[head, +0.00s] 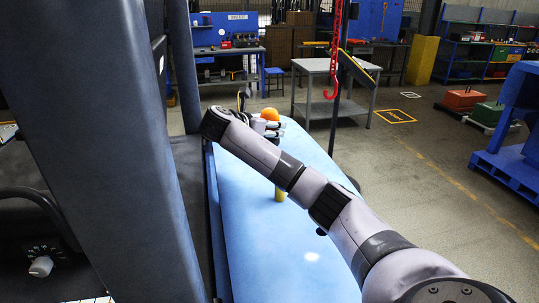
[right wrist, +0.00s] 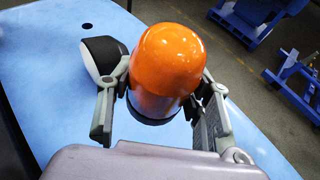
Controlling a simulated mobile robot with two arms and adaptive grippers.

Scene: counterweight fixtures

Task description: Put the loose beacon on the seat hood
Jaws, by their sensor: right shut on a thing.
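The beacon is an orange dome (right wrist: 172,60) on a dark base, seen between the two fingers of my right gripper (right wrist: 160,105) in the right wrist view. The fingers are shut on it from both sides. In the head view the beacon (head: 270,114) shows as a small orange cap at my right gripper (head: 266,126), over the far part of the light-blue hood (head: 270,250). The hood also fills much of the right wrist view (right wrist: 50,75). I cannot tell whether the base touches the hood. My left gripper is not in view.
A black-and-white rounded part (right wrist: 103,57) is beside the left finger. A yellow post (head: 280,193) shows below my right arm. A dark blue pillar (head: 110,150) stands at left. A red hook (head: 332,80) hangs beyond the hood, near a grey table (head: 325,66).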

